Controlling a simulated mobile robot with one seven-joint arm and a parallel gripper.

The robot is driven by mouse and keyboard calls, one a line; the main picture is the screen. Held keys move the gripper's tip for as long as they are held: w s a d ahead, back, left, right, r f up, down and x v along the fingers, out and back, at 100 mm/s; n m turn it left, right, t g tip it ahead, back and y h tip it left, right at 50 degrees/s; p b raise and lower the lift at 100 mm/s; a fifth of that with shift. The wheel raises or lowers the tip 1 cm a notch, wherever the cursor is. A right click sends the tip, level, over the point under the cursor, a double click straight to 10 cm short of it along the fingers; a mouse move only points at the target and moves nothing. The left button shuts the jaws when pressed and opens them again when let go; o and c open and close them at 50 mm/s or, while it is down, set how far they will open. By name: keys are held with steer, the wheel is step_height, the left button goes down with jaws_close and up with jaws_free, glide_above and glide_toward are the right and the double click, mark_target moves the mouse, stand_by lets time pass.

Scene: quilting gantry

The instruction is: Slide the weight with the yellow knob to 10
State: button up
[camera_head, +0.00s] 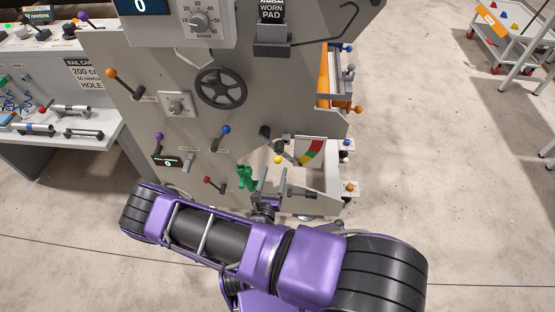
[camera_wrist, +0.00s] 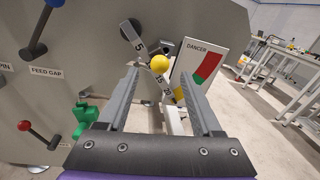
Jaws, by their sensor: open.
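The weight's yellow knob (camera_wrist: 160,64) shows near the middle of the wrist view, just beyond and between my open fingertips. It also shows in the head view (camera_head: 278,159). The mark between 5 and 15 is not readable, and the weight's body is mostly hidden. My gripper (camera_wrist: 160,76) is open and empty; I cannot tell whether it touches the knob. It also shows in the head view (camera_head: 272,182).
A red, yellow and green DANGER plate (camera_wrist: 208,66) stands close right of the knob. A green fitting (camera_head: 246,178) and a red-knobbed lever (camera_head: 208,181) are to the left. A blue-knobbed lever (camera_head: 225,132) is above them.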

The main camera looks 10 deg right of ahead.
mark_target(278, 160)
steer(key=x, duration=0.6)
steer(key=shift+c, duration=0.4)
jaws_close()
steer(key=shift+f, duration=0.1)
stand_by(0.9)
